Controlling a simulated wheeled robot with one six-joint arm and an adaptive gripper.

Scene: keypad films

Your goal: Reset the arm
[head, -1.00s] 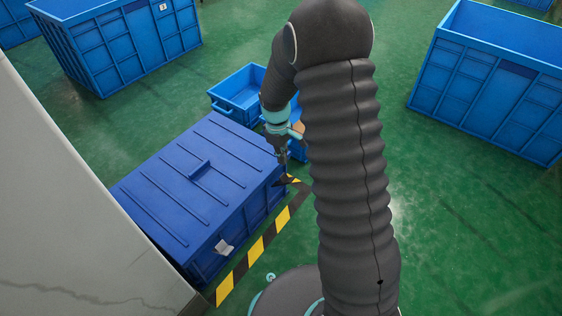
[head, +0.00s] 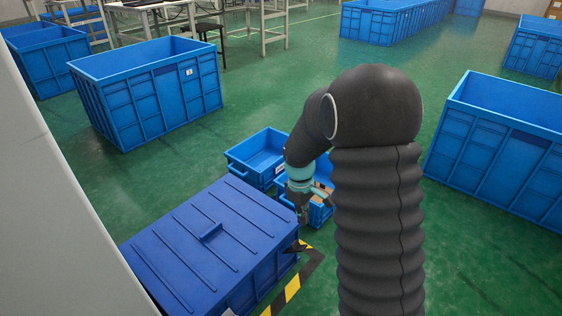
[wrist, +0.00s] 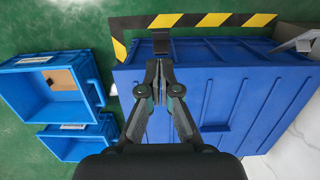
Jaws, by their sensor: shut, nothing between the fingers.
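My gripper (wrist: 159,82) is shut and empty in the wrist view, its fingertips together in front of the edge of a lidded dark blue box (wrist: 245,82). In the head view my gripper (head: 303,215) hangs beside the right end of that same box (head: 190,262), partly hidden by my own arm. My arm stands upright with a bent top, covered in a dark ribbed sleeve. A gap or contact between the fingertips and the box cannot be told.
Two small open blue bins (head: 262,153) (head: 322,205) stand behind the box; one holds a brown item (wrist: 62,77). Yellow-black floor tape (head: 292,289) runs beside the box. Large blue crates (head: 150,90) (head: 500,150) stand left and right.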

